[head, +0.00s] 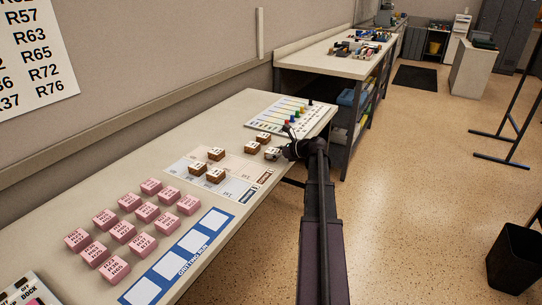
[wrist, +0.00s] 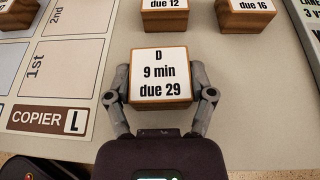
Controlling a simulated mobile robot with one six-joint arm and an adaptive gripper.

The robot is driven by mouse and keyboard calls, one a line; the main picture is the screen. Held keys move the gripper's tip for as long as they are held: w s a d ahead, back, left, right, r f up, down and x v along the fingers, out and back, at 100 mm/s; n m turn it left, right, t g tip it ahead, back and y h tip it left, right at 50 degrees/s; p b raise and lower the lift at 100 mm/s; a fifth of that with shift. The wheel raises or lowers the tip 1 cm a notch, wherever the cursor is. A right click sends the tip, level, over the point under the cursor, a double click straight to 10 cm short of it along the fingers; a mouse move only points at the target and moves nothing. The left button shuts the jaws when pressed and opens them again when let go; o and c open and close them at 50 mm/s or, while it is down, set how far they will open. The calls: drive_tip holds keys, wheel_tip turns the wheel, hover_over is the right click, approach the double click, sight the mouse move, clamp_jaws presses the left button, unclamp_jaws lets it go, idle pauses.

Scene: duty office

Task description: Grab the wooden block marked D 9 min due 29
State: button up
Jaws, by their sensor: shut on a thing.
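The wooden block marked D 9 min due 29 (wrist: 160,77) is in the middle of the wrist view, with a white label on top. My gripper (wrist: 161,92) has one finger on each side of it and is shut on it. The block is at or just above the tabletop; I cannot tell which. In the head view the block (head: 271,154) shows small near the table's right edge, beside my gripper (head: 282,152). Its label is too small to read there.
Other wooden blocks stand just beyond, one labelled due 12 (wrist: 164,15) and one due 16 (wrist: 246,14). A copier sheet (wrist: 60,75) lies to the left. Several pink blocks (head: 123,231) and a blue-edged sheet (head: 180,255) lie nearer. A board with coloured pegs (head: 290,115) lies farther back.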

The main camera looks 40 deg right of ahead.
sight(274, 151)
drive_tip(key=shift+r, duration=0.15)
wheel_tip(274, 151, up, 3)
drive_tip(key=p, duration=0.3)
drive_tip(key=shift+r+p, duration=0.15)
drive_tip(key=shift+p, duration=0.15)
drive_tip(key=s+d, duration=0.3)
drive_tip(key=s, duration=0.4)
drive_tip(key=s+d+r+p, duration=0.1)
drive_tip(key=s+d, duration=0.3)
drive_tip(key=s, duration=0.3)
drive_tip(key=shift+s+r, duration=0.2)
